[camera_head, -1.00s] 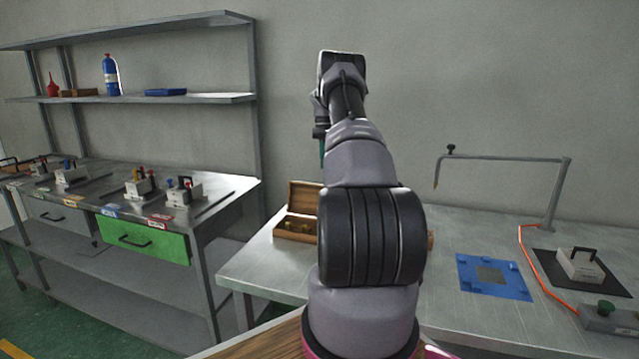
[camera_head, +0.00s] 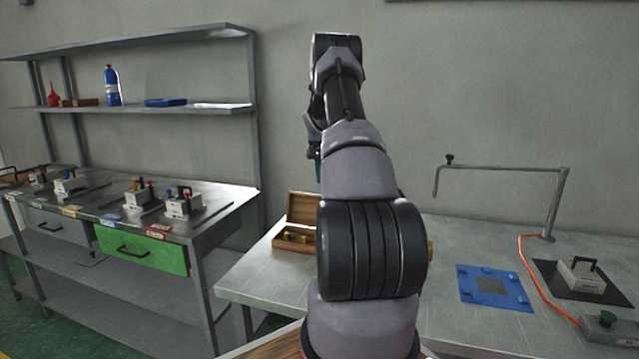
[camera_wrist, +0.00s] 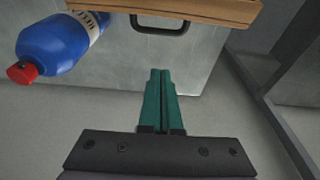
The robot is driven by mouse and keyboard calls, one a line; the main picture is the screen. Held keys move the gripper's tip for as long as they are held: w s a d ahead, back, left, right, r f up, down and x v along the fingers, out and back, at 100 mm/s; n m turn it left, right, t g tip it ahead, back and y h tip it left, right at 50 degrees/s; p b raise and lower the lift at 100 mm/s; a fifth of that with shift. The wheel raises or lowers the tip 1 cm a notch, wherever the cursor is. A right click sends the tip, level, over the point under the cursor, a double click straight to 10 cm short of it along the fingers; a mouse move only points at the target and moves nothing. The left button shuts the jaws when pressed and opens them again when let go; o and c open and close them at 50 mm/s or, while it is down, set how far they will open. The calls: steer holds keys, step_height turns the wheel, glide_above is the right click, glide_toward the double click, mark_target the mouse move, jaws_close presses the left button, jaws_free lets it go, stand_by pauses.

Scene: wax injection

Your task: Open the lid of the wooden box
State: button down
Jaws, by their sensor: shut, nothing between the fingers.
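The wooden box (camera_head: 287,241) stands on the metal table, left of my arm in the head view. Its lid (camera_head: 302,208) is raised and stands upright at the back, and small yellowish things show inside. My arm hides the box's right side. My gripper shows in the head view only as a bit of teal finger (camera_head: 318,171), above and beyond the box and apart from it. In the wrist view my gripper (camera_wrist: 160,72) has its two teal fingers together, with nothing between them.
A blue pad (camera_head: 494,287), an orange cable and a white block with a black handle (camera_head: 581,275) lie on the table's right. A workbench with a green drawer (camera_head: 142,249) stands left. The wrist view shows a blue bottle (camera_wrist: 55,45) and a wooden edge (camera_wrist: 190,10).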

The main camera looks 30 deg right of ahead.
step_height(320, 180, down, 6)
steer(key=s+a, duration=0.1)
steer(key=shift+a+f, duration=0.15)
steer(key=shift+a, duration=0.05)
stand_by(0.4)
steer(key=s+a+r, duration=0.3)
steer(key=shift+a, duration=0.25)
steer(key=shift+f, duration=0.1)
steer(key=shift+w, duration=0.1)
